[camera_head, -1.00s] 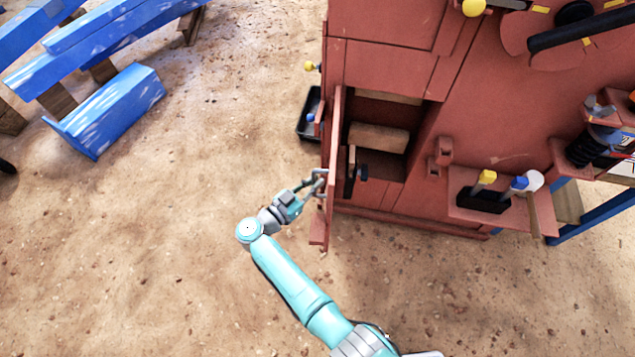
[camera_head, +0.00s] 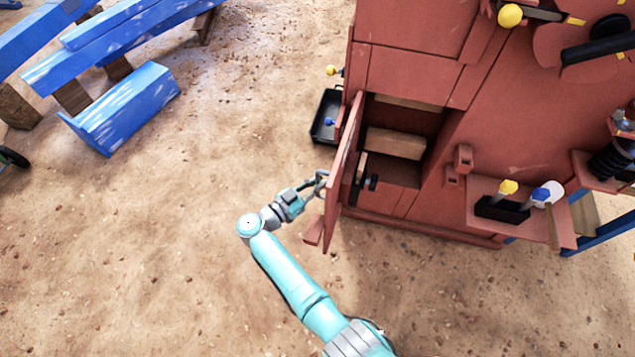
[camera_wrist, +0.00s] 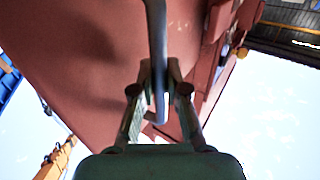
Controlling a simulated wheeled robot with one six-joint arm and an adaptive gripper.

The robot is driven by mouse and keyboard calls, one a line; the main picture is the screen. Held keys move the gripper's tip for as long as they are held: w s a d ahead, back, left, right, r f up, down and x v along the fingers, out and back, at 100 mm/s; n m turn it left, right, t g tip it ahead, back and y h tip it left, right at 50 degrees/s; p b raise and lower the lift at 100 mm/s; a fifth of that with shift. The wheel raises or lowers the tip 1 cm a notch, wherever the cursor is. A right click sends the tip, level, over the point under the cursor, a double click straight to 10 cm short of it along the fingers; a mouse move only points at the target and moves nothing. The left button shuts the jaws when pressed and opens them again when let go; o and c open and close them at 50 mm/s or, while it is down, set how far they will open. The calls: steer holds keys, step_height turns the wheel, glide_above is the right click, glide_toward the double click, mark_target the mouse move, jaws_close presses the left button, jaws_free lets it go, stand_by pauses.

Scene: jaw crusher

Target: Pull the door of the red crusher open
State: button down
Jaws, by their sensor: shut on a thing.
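The red crusher (camera_head: 500,95) stands at the right in the head view. Its door (camera_head: 343,165) is swung outward at the left side of an opening that shows the inside of the crusher. In the wrist view the door's outer face (camera_wrist: 80,60) fills the upper left. My gripper (camera_head: 320,184) is at the outer face of the door. In the wrist view my gripper (camera_wrist: 160,90) is shut on a grey bar handle (camera_wrist: 157,35), which runs between the two fingers. The handle is too small to make out clearly in the head view.
A black tray (camera_head: 325,115) sits beside the crusher behind the door. A shelf (camera_head: 545,230) with yellow- and blue-topped items juts out at the right. Blue structures (camera_head: 125,105) lie at the upper left. The sandy ground left of my arm is clear.

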steer(key=c, duration=1.2)
jaws_free()
steer(key=shift+a, duration=0.1)
steer(key=v, duration=1.1)
steer(key=shift+s+a, duration=0.3)
